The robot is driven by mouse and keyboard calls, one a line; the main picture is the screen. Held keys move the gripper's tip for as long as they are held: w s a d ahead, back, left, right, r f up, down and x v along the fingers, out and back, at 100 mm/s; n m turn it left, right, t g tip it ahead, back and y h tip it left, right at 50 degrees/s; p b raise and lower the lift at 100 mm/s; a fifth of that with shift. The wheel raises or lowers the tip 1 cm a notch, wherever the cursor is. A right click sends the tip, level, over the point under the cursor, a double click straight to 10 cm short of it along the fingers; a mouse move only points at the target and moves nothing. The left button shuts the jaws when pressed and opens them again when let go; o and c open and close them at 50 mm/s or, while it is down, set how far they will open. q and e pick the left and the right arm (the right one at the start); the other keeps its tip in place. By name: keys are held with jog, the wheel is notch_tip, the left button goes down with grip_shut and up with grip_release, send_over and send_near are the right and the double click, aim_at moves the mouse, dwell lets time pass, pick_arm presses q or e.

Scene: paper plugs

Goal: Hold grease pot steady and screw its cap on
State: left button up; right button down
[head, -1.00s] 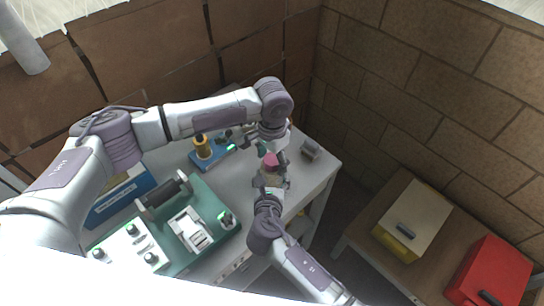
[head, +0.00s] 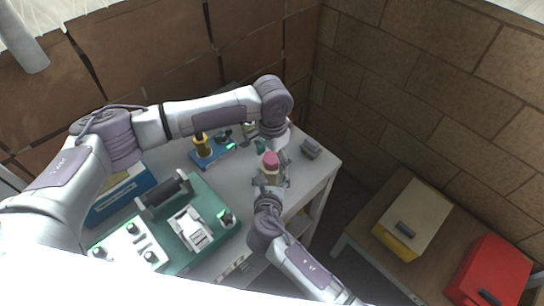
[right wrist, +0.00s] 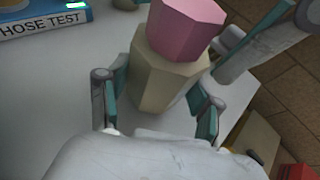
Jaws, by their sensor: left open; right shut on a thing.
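The grease pot (right wrist: 165,75) is beige and many-sided, and shows in the right wrist view between the pads of my right gripper (right wrist: 160,100). My right gripper is shut on the pot at the table's near right part, also seen in the head view (head: 270,180). The pink cap (right wrist: 187,28) sits on top of the pot, also visible in the head view (head: 271,160). I cannot tell how tightly it is seated. My left gripper (head: 278,146) is open just beyond the cap; a finger of it shows at the upper right of the right wrist view (right wrist: 262,42).
A blue stand with a yellow spool (head: 202,147) is left of the grippers. A green panel with machinery (head: 205,205) covers the near left. A small grey block (head: 311,149) lies near the right edge. A yellow box (head: 412,222) and red box (head: 490,272) stand on a lower table.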

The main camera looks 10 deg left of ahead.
pick_arm(q)
notch_tip(320, 180, up, 12)
dwell(0.5)
pick_arm(e)
jog(key=shift+c, duration=0.6)
grip_release()
jog(key=v, duration=1.2)
